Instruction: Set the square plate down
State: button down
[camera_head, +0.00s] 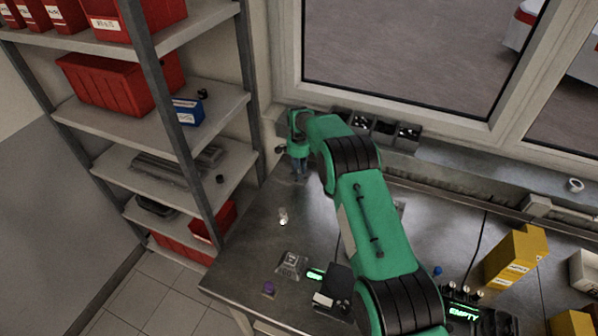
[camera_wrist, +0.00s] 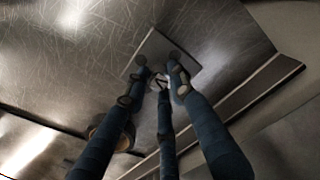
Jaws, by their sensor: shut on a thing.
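The square plate (camera_wrist: 152,48) is a flat grey metal piece in the wrist view, at the tips of my gripper's fingers. My gripper (camera_wrist: 160,68) has three blue jointed fingers and is shut on the plate. The fingers cover part of the plate, and I cannot tell whether its underside touches the metal bench top (camera_wrist: 75,65). In the head view my gripper (camera_head: 299,174) points down over the back left part of the bench (camera_head: 245,250). The plate is too small or hidden to make out there.
A small light part (camera_head: 283,216), a clear block (camera_head: 292,264) and a purple piece (camera_head: 268,288) stand on the bench. Dark bins (camera_head: 383,127) line the back edge below the window. A shelf rack (camera_head: 185,150) stands left. Yellow boxes (camera_head: 515,255) are at right.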

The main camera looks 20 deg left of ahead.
jog(key=c, duration=1.5)
grip_release()
jog(key=shift+o, duration=0.2)
jog(key=shift+r, duration=0.15)
notch_tip(320, 180, up, 12)
